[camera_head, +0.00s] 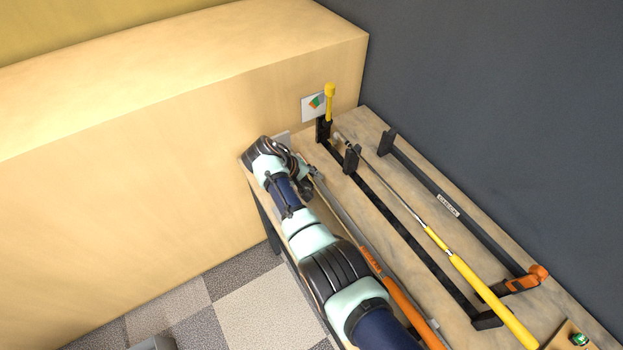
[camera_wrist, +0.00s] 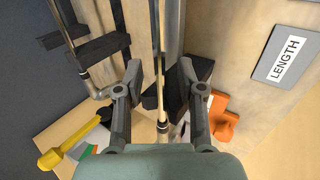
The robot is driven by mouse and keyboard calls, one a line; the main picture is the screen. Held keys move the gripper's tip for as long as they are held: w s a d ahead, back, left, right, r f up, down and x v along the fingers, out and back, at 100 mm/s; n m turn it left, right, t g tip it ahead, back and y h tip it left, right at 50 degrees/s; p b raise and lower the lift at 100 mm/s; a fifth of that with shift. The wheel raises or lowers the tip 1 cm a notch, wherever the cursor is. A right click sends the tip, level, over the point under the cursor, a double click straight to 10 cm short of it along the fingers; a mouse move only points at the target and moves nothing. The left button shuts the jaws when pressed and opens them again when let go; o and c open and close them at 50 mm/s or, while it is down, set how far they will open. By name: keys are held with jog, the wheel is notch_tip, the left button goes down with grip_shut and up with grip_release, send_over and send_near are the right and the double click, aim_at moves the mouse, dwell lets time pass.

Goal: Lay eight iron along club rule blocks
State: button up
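My gripper (camera_wrist: 159,70) is open, with its two fingers on either side of a thin pale shaft (camera_wrist: 159,92) that has a dark collar low down. A gap shows on both sides of the shaft; its head is hidden below the gripper. In the head view, my arm reaches to the bench's far left end, beside a club with an orange grip (camera_head: 405,308). A club with a yellow grip (camera_head: 490,298) lies aslant over a black rail (camera_head: 415,245) with upright dark blocks (camera_head: 352,158). I cannot tell which club is the eight iron.
A labelled dark bar (camera_head: 455,212) with an orange end (camera_head: 525,280) lies near the dark wall. A yellow-handled tool (camera_head: 330,98) stands at the far end. A LENGTH sign (camera_wrist: 288,58) and an orange object (camera_wrist: 224,120) are right of the gripper in the wrist view.

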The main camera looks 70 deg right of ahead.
jog(key=v, duration=1.1)
jog(key=shift+r, duration=0.25)
jog(key=shift+a, duration=0.1)
jog(key=w+a+f+n+t, duration=0.1)
jog(key=w+a+t, duration=0.3)
jog(key=a, duration=0.4)
jog(key=w+a+f+n+t, duration=0.15)
jog(key=w+a+t, duration=0.25)
jog(key=a, duration=0.5)
jog(key=s+a+r+n+t+y, duration=0.15)
jog(key=a+r+t, duration=0.25)
jog(key=a, duration=0.8)
jog(key=s+a+r+n+t+y, duration=0.3)
jog(key=s+a+r+t+y, duration=0.35)
jog(key=a, duration=0.65)
notch_tip(320, 180, up, 23)
jog(key=s+d+g+h+p, duration=0.1)
jog(key=h+p, duration=0.1)
jog(key=p, duration=1.9)
jog(key=shift+f+g+p, duration=0.2)
jog(key=shift+g+p, duration=0.15)
